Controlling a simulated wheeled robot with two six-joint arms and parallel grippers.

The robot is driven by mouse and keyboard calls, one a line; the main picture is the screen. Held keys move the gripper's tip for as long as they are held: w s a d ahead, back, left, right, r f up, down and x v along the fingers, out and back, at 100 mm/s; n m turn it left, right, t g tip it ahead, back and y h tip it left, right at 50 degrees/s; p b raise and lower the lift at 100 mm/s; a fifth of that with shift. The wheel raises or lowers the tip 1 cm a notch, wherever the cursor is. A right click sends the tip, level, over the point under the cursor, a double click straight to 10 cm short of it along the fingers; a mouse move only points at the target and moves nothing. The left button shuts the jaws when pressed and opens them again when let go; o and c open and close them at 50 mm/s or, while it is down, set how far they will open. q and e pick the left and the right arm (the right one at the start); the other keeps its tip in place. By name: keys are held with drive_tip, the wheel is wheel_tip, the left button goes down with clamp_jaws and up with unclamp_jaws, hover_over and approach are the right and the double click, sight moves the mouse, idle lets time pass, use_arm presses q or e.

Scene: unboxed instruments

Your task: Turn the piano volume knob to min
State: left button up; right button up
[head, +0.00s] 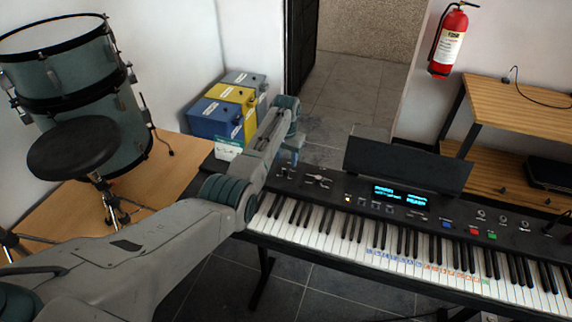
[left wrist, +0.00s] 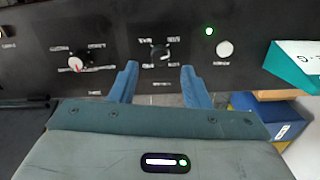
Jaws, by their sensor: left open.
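The black electric piano (head: 400,235) stands across the head view, with its control panel above the keys. My left gripper (head: 290,152) is over the panel's left end, pointing down at it. In the left wrist view the gripper's (left wrist: 160,85) blue fingers are open and apart. A dark round knob (left wrist: 160,52) shows on the panel just beyond and between the fingertips; whether they touch it, I cannot tell. A second knob (left wrist: 75,64) with a red and white mark is to the left. The labels are too small to read. My right gripper is not in view.
A white round button (left wrist: 224,49) and a green light (left wrist: 209,31) are beside the dark knob. Blue, yellow and grey boxes (head: 233,98) stand behind the piano's left end. A black music stand (head: 405,165) rises behind the panel. Drums (head: 85,110) and a stool (head: 75,148) are at left.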

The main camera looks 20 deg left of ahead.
sight(286, 169)
use_arm(q)
drive_tip(key=shift+f, duration=2.2)
clamp_jaws()
